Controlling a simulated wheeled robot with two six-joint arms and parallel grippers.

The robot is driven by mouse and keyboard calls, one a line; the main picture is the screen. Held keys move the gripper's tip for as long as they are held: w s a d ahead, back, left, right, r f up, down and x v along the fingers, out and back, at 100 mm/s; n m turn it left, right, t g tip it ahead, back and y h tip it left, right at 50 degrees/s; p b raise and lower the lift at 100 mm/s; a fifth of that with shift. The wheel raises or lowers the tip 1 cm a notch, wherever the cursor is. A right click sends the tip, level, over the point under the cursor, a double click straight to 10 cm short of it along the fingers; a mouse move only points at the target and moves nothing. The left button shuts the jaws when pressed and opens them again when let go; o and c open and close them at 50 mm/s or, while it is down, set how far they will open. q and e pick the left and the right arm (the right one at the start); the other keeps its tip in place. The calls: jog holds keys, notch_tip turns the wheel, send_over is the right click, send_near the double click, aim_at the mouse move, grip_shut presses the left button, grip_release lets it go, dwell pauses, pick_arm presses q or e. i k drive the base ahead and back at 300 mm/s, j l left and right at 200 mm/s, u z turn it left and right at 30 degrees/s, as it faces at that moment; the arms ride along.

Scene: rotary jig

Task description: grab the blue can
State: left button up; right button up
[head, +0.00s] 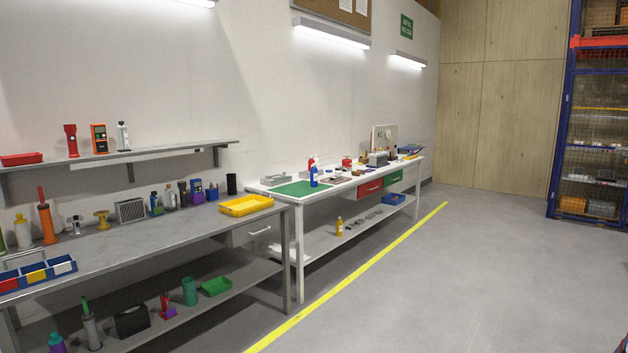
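A small upright blue container (313,177), which may be the blue can, stands on the white table (284,198) near the green mat (294,189). It is far off and small in the head view, so I cannot tell its exact shape. A red bottle (311,162) stands just behind it, partly hidden. Neither of my grippers is in view.
A grey workbench (150,244) with a yellow tray (246,205) and several tools stands at the left, nearer than the white table. The grey floor (450,290) right of the yellow line (345,279) is clear. A blue-framed rack (566,120) stands at the far right.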

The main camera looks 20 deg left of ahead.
aim_at(313, 170)
jog(key=i+j+u, duration=0.1)
jog(key=i, duration=2.65)
jog(key=i+l, duration=0.1)
jog(key=i, duration=2.65)
jog(key=j+u, duration=0.05)
jog(key=j, duration=0.1)
